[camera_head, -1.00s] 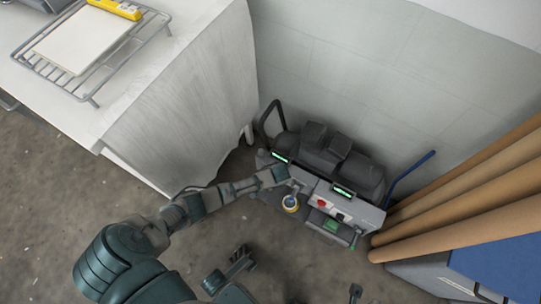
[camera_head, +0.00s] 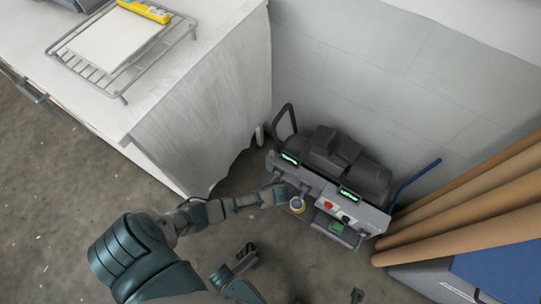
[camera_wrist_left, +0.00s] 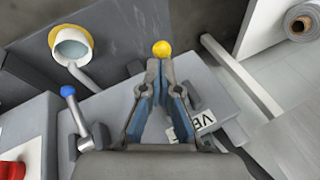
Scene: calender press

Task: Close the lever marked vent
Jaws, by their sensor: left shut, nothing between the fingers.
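The grey machine (camera_head: 315,183) stands on the floor against the wall. In the left wrist view, a yellow ball knob (camera_wrist_left: 161,48) shows just beyond my left fingertips; its shaft is hidden behind the fingers. A white label (camera_wrist_left: 203,120) beside the fingers reads "VE", the rest hidden. A lever with a blue ball knob (camera_wrist_left: 67,90) stands left of the gripper. My left gripper (camera_wrist_left: 160,65) is shut and empty, over the grey panel; whether it touches the yellow knob I cannot tell. In the head view the left gripper (camera_head: 279,193) is at the machine's left front.
A yellow-rimmed cup-like part (camera_wrist_left: 71,46) and a red button (camera_wrist_left: 12,171) are on the machine. Long brown tubes (camera_head: 460,205) lean at the right. A white cabinet (camera_head: 200,110) stands at the left. The floor in front is open.

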